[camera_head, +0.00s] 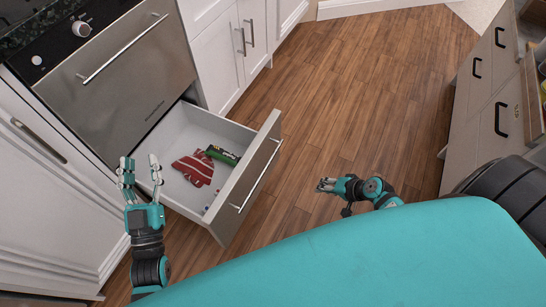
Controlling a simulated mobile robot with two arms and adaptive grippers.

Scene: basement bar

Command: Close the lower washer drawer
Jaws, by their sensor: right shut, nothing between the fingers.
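The lower washer drawer (243,188) is pulled well out, below the closed grey metal upper front (125,75). Its front panel faces right and has a long bar handle. Inside lie a red striped cloth item (193,169) and a green packet (222,155). My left gripper (139,163) is open and empty, its fingers pointing up, at the near left side of the drawer. Whether it touches the drawer wall I cannot tell. My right gripper (320,185) is shut and empty, over the floor to the right of the drawer front, apart from it.
White cabinets (223,58) continue beyond the drawer, with another white door (45,190) at left. Grey drawers with black handles (485,85) stand along the right. The wooden floor (350,90) between them is clear.

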